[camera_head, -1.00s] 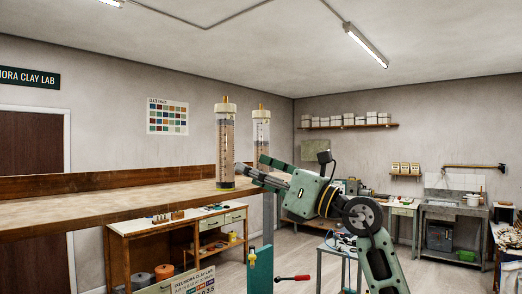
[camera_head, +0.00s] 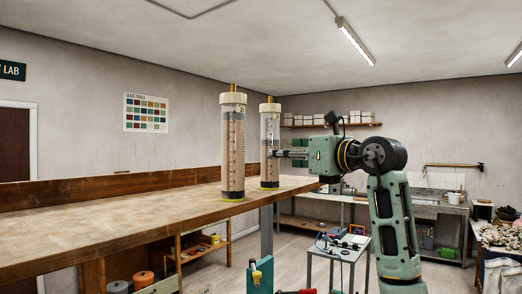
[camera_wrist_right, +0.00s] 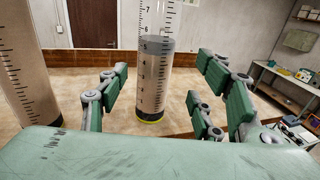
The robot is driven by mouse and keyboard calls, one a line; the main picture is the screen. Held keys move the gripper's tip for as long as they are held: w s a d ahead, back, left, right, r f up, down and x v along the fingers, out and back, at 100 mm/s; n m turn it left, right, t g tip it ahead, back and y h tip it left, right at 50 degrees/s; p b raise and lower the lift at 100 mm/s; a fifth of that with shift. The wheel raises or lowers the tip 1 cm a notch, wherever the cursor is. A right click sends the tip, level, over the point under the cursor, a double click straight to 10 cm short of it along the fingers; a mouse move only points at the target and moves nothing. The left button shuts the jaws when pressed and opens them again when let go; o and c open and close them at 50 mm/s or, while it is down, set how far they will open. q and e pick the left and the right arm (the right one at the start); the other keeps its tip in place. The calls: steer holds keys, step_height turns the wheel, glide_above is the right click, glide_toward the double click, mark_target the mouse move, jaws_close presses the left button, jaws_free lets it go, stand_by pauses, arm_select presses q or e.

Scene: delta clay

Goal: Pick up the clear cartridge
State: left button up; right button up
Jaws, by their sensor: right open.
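Two tall see-through cartridges with pale caps stand upright on the wooden bench top. The rear cartridge (camera_head: 270,135) has a clearer upper part above a grey-brown fill. The front cartridge (camera_head: 233,150) is filled nearly to its top with pinkish-brown material. My right gripper (camera_head: 283,154) is open and level, its fingers pointing left at the rear cartridge's mid-height. In the right wrist view the rear cartridge (camera_wrist_right: 154,80) stands ahead between the spread fingers of the gripper (camera_wrist_right: 163,78), with gaps visible on both sides. My left gripper is not in view.
The front cartridge (camera_wrist_right: 22,70) stands close on the left in the right wrist view. The wooden bench (camera_head: 110,208) has a raised back board (camera_head: 100,187) and is otherwise bare. A small table (camera_head: 342,252) with clutter stands below my right arm.

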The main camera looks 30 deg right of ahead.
mark_target(270, 148)
steer(key=w+p, duration=0.1)
steer(key=w, duration=0.1)
steer(key=w+a+p, duration=0.1)
steer(key=w+p, duration=0.2)
steer(key=w, duration=0.1)
steer(key=shift+a+r+p, duration=0.1)
steer(key=shift+a+p, duration=0.15)
steer(key=shift+p, duration=0.1)
steer(key=shift+c, duration=0.4)
steer(key=c, duration=1.3)
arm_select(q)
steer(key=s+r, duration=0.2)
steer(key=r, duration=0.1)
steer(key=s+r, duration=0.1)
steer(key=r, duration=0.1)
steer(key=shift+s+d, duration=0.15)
arm_select(e)
steer(key=shift+r, duration=0.1)
jaws_close()
